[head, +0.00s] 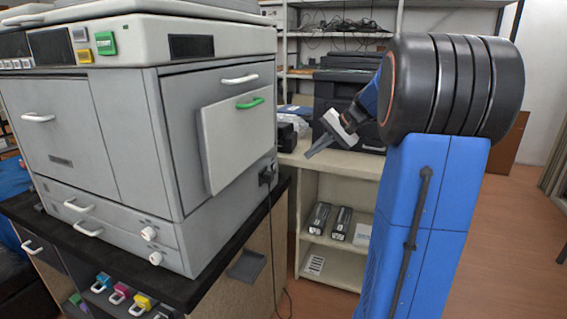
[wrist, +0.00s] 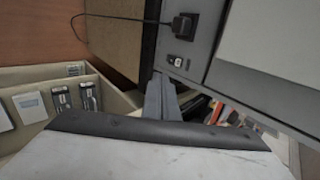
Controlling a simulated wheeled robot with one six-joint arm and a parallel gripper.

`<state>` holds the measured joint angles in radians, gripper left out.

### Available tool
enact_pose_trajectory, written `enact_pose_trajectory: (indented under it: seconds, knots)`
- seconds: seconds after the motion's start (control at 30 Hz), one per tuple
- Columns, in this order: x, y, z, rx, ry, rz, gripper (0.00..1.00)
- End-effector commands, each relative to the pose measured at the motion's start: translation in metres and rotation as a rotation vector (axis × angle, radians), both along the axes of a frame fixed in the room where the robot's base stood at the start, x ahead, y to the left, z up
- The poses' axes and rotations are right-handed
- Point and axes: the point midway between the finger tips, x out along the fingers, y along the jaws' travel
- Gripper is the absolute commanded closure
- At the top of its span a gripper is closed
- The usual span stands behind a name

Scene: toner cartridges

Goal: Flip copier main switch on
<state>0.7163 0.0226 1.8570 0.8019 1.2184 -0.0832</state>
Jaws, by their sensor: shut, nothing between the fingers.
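The grey copier (head: 130,140) stands on a dark-topped stand at the left in the head view. In the wrist view its side panel (wrist: 225,42) carries a black power plug (wrist: 183,24). Beside the plug is a small black-and-white fitting that looks like the main switch (wrist: 175,61); its position is too small to read. In the head view I cannot make out the switch. My gripper (head: 309,154) is shut and empty, to the right of the copier's side and apart from it. In the wrist view my gripper (wrist: 158,82) points toward the panel, just below the switch.
A beige shelf unit (head: 340,170) stands behind my gripper, with a black printer on top and two dark cartridges (head: 329,221) inside. A power cord hangs from the plug (head: 268,176). A side panel with a green handle (head: 250,103) sticks out above it. Floor is open at right.

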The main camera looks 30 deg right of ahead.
Motion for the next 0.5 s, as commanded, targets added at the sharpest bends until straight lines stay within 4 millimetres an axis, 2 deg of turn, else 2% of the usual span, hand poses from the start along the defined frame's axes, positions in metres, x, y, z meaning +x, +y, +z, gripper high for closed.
enact_pose_trajectory:
  seconds: [0.1, 0.5]
  knots:
    - [-0.0085, -0.0055, -0.0029, 0.000, 0.000, -0.003, 1.00]
    - [-0.0044, -0.0019, -0.0083, 0.001, 0.001, 0.000, 1.00]
